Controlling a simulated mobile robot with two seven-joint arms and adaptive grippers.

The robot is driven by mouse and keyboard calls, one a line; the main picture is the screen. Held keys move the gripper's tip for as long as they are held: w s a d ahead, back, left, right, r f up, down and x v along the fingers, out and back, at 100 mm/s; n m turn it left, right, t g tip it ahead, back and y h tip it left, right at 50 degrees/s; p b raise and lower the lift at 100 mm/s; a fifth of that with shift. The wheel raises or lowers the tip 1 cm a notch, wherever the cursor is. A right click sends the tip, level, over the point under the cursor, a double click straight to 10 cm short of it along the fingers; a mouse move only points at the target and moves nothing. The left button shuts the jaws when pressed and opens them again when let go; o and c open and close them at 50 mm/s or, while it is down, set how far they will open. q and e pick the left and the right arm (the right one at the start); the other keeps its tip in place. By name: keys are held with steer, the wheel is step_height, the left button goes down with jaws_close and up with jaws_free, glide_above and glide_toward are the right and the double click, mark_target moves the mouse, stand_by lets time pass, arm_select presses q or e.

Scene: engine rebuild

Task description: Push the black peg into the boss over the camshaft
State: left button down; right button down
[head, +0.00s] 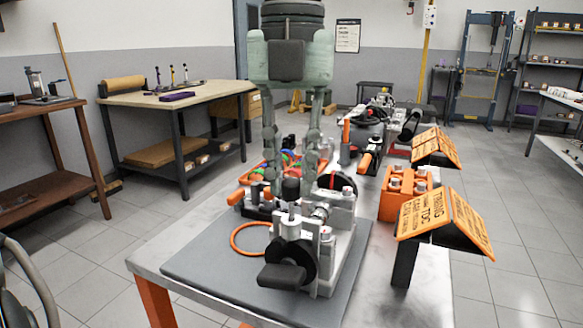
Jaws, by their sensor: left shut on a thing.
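My left gripper (290,178) reaches down from the top centre with its two long pale-green fingers over the engine block (325,265). It is shut on the black peg (291,189), a short dark cylinder between the fingertips. The peg is upright, just above a light metal post (292,213) that looks like the boss. I cannot tell whether the peg touches it or sits partly in it. A silver shaft part (320,211), perhaps the camshaft, shows to the right. A black wheel (288,262) is at the front of the block. My right gripper is not in view.
The block stands on a grey mat (205,268) on a metal table. An orange ring (243,239) lies at its left. An orange holder (396,203) and orange-topped sign stands (445,220) are at the right. The mat's front left is bare.

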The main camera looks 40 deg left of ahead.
arm_select(q)
steer(key=shift+f+b, duration=0.95)
steer(key=shift+f, duration=0.15)
stand_by(0.4)
steer(key=shift+r, duration=0.25)
steer(key=shift+f+b, duration=0.3)
steer(key=shift+f, duration=0.05)
stand_by(2.2)
steer(key=shift+r, duration=0.3)
stand_by(0.5)
steer(key=c, duration=1.6)
jaws_free()
steer(key=shift+c, duration=0.2)
steer(key=shift+r+p, duration=0.15)
steer(key=shift+p, duration=0.15)
steer(key=shift+r+p, duration=0.85)
steer(key=shift+r, duration=0.45)
